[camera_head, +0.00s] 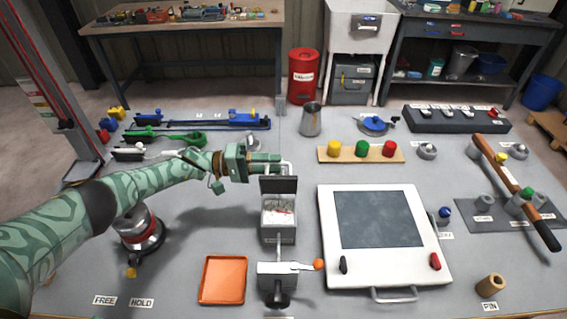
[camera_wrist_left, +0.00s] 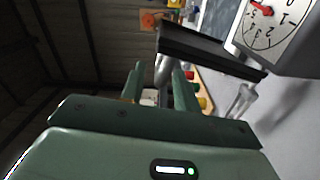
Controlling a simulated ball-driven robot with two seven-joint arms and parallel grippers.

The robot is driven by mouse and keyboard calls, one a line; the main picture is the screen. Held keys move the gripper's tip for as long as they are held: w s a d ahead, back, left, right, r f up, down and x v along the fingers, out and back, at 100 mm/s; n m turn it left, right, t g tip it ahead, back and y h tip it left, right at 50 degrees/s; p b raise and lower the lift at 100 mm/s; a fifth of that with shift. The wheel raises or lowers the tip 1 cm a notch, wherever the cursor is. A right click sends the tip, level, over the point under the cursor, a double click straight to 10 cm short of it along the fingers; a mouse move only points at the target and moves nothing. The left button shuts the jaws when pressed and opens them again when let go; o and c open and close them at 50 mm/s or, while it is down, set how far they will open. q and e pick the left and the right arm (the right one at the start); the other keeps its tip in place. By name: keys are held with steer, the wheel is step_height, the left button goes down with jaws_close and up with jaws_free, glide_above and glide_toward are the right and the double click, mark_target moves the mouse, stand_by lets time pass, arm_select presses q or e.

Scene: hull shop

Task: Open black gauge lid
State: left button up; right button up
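The gauge (camera_head: 279,214) is a grey box with a white dial and red needle, in the middle of the bench in the head view. Its black lid (camera_head: 278,185) stands raised at the box's far side, the dial uncovered. In the left wrist view the lid (camera_wrist_left: 205,50) is a dark plate beside the dial (camera_wrist_left: 272,22). My left gripper (camera_head: 274,163) is just behind the lid's top. In the wrist view its fingers (camera_wrist_left: 160,78) stand apart, with a silver bar (camera_wrist_left: 163,68) between their tips; firm contact is unclear. My right gripper is not in view.
A white panel (camera_head: 432,252) with a dark screen lies right of the gauge. An orange tray (camera_head: 222,280) and a clamp-like device with an orange knob (camera_head: 318,264) lie in front. A metal cup (camera_head: 311,120) and a board with coloured knobs (camera_head: 347,156) stand behind.

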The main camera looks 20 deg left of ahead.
arm_select(q)
steer(key=b+v, duration=0.1)
steer(key=v, duration=1.1)
steer(key=shift+a+b, duration=0.3)
steer(key=shift+b, duration=0.1)
